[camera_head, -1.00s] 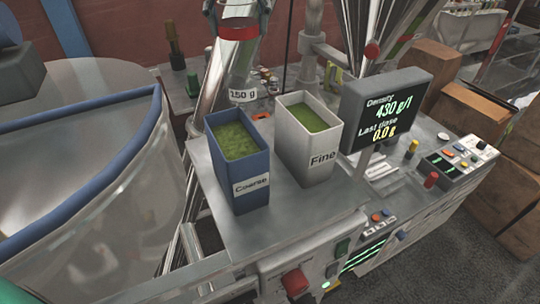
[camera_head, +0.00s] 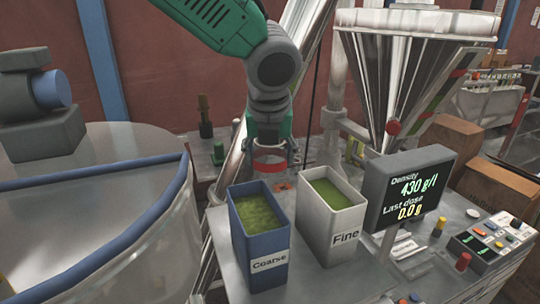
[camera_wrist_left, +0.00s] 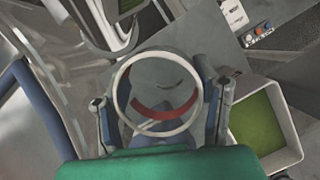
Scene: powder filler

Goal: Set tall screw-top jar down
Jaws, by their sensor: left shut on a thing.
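The tall screw-top jar is clear with a red band (camera_head: 268,165). It is behind the blue Coarse bin (camera_head: 258,240) and the white Fine bin (camera_head: 332,205), which hide most of its lower part. My left gripper (camera_head: 268,150) reaches down from above and is shut around the jar's upper part. In the left wrist view the jar's round rim (camera_wrist_left: 121,92) sits between the two fingers, with the red band showing through. Whether the jar's base touches the surface is hidden. My right gripper is not in view.
A display (camera_head: 410,190) stands right of the bins, a control panel (camera_head: 488,243) beyond it. A large blue-rimmed vessel (camera_head: 110,230) fills the left. A steel funnel (camera_head: 405,85) hangs at the back right.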

